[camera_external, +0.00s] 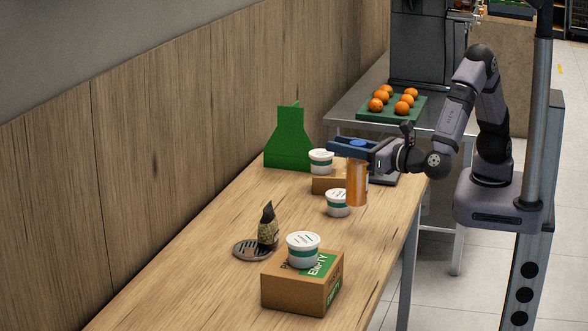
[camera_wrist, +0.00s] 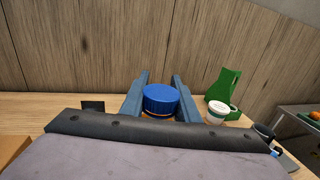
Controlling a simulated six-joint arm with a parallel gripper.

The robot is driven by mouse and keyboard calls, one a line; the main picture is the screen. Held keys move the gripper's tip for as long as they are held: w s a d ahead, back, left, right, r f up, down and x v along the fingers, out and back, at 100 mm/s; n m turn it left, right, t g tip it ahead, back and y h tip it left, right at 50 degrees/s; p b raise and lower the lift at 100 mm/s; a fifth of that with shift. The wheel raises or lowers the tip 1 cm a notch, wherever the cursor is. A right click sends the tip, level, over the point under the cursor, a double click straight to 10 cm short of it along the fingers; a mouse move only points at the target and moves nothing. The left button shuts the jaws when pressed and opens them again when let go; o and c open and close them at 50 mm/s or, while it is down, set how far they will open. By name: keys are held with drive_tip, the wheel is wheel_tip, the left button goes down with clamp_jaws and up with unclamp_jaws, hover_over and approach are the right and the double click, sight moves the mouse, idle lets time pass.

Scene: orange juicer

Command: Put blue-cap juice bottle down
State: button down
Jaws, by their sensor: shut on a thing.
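The juice bottle (camera_external: 357,187) is orange with a blue cap (camera_external: 358,143). My gripper (camera_external: 350,147) is shut on it near the top and holds it upright, over the right part of the wooden table in the external view. In the wrist view the blue cap (camera_wrist: 160,98) sits between the two fingers of my gripper (camera_wrist: 160,95). Most of the bottle body is hidden there. Whether its base touches the table cannot be told.
A white tub (camera_external: 338,203) stands just left of the bottle. Behind are a cardboard box (camera_external: 330,185), another tub (camera_external: 321,161) and a green jug-shaped item (camera_external: 289,140). In front are a box (camera_external: 300,287) with a tub (camera_external: 303,250) on it, and a dark brush-like item (camera_external: 268,229) by a round grate (camera_external: 250,251).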

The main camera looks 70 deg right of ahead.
drive_tip(key=shift+s+d+r+m+h, duration=0.15)
drive_tip(key=shift+d+r+m+h, duration=0.15)
drive_tip(key=shift+d+r+h, duration=0.25)
wheel_tip(320, 180, down, 10)
drive_tip(key=shift+b, duration=0.3)
drive_tip(key=shift+f, duration=0.1)
drive_tip(key=shift+f, duration=0.15)
drive_tip(key=c, duration=1.3)
unclamp_jaws()
drive_tip(key=shift+c, duration=0.2)
drive_tip(key=b+v, duration=0.1)
drive_tip(key=v, duration=1.1)
drive_tip(key=shift+r, duration=0.3)
